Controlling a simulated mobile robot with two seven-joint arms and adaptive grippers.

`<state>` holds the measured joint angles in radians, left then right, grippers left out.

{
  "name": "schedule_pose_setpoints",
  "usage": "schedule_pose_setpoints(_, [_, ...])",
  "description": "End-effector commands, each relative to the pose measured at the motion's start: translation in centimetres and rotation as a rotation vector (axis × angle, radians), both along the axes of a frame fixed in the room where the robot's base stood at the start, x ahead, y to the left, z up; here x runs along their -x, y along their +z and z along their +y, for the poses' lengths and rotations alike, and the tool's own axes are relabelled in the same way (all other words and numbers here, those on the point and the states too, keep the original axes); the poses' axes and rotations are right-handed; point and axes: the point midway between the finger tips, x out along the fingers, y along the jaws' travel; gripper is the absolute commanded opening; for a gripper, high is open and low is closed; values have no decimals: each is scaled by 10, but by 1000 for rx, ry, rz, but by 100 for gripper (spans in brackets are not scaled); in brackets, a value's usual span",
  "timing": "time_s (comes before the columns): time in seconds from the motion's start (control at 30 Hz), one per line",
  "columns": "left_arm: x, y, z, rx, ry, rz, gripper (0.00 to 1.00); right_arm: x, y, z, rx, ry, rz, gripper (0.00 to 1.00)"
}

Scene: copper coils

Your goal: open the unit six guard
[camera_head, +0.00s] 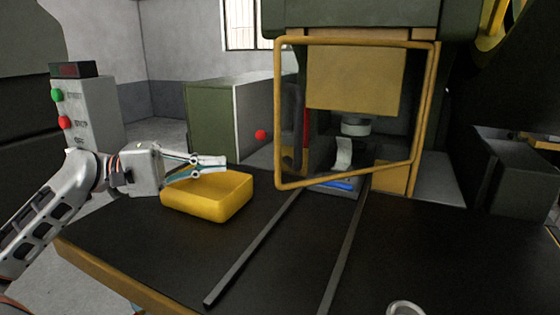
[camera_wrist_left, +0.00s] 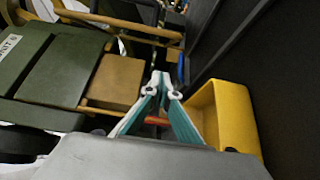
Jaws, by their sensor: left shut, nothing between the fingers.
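The guard (camera_head: 281,110) is a yellow rectangular frame standing across the front of the green press (camera_head: 355,18). Through it I see a yellow block, a grey cylinder and a blue piece on the press bed. Yellow bars of the guard also show in the left wrist view (camera_wrist_left: 130,29). My left gripper (camera_head: 225,162) is shut and empty, pointing right. It appears over the back of the yellow bin, left of the guard and apart from it. Its fingers also show in the left wrist view (camera_wrist_left: 160,76).
The open yellow bin (camera_head: 205,207) stands on the dark table (camera_head: 130,230); it also shows in the left wrist view (camera_wrist_left: 235,115). Two grey rails (camera_head: 252,250) run toward the press. A button box (camera_head: 85,110) stands at left.

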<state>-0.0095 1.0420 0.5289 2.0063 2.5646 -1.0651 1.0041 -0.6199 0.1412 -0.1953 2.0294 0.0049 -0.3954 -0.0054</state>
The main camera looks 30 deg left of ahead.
Motion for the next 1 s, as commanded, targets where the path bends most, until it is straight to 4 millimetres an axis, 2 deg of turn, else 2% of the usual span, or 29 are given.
schedule_pose_setpoints(0.17, [-8,0,-11,-2,-2,-1,0,7,-7,0,1,1,15,40])
schedule_pose_setpoints(0.37, [-25,0,-34,-3,-2,-2,0,10,-12,0,4,3,23,40])
schedule_pose_setpoints(0.8, [-54,2,-73,0,0,-3,0,1,-3,0,5,2,2,40])
schedule_pose_setpoints(0.93, [-60,1,-82,-2,-1,-2,0,0,-2,0,5,2,1,40])
schedule_pose_setpoints(1.0, [-52,0,-89,-3,-2,1,0,0,-2,0,4,1,1,40])
